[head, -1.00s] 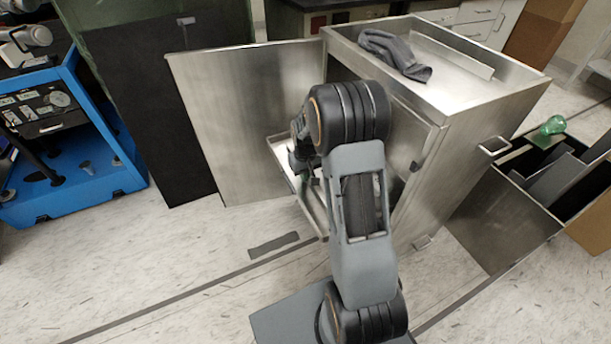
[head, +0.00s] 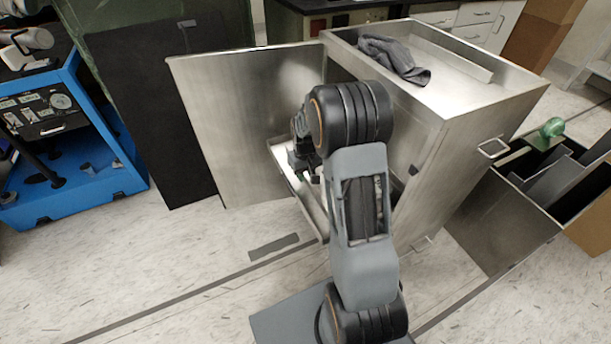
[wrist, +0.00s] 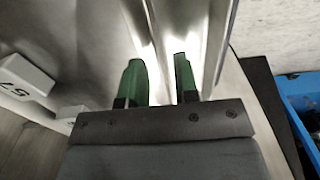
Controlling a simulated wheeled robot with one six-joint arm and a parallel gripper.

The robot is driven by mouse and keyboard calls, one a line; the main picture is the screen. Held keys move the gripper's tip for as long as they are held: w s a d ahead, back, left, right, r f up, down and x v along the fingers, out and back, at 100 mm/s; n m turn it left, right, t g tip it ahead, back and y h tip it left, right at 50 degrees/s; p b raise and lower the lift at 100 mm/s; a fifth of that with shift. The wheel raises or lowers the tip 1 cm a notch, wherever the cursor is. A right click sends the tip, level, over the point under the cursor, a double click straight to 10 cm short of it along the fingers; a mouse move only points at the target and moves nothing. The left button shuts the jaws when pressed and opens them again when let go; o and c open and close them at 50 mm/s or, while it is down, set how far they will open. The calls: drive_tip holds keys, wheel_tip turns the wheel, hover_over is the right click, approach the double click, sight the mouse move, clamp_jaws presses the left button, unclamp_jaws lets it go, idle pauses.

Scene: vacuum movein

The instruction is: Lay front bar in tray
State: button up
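The metal tray (head: 311,211) sticks out of the open steel cabinet, partly hidden by my arm. My gripper (head: 303,172) is at the tray, small and partly hidden in the head view. In the wrist view, the two green fingers of my gripper (wrist: 160,72) stand apart, with bright metal showing between them and nothing clearly clamped. A raised metal edge (wrist: 217,40) runs just right of the fingers. I cannot tell whether it is the front bar or the tray's wall, or whether the fingers touch it. I cannot pick out the front bar for certain.
The cabinet door (head: 238,130) stands open on the left. A grey cloth (head: 395,60) lies on the cabinet top (head: 465,85). White numbered blocks (wrist: 25,80) show left of the fingers. A flat dark strip (head: 273,245) is on the floor. A blue cart (head: 75,180) stands far left.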

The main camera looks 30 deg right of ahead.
wheel_tip(320, 180, up, 10)
drive_tip(key=p, duration=0.3)
drive_tip(key=s+a+r+t, duration=0.1)
drive_tip(key=s+a+r, duration=0.3)
drive_tip(key=s, duration=0.5)
drive_tip(key=s+a+r+t, duration=0.1)
drive_tip(key=s+a+r, duration=0.3)
drive_tip(key=s, duration=0.5)
drive_tip(key=shift+s+a+r+t, duration=0.25)
drive_tip(key=shift+a+r+t, duration=0.15)
drive_tip(key=shift+a, duration=0.5)
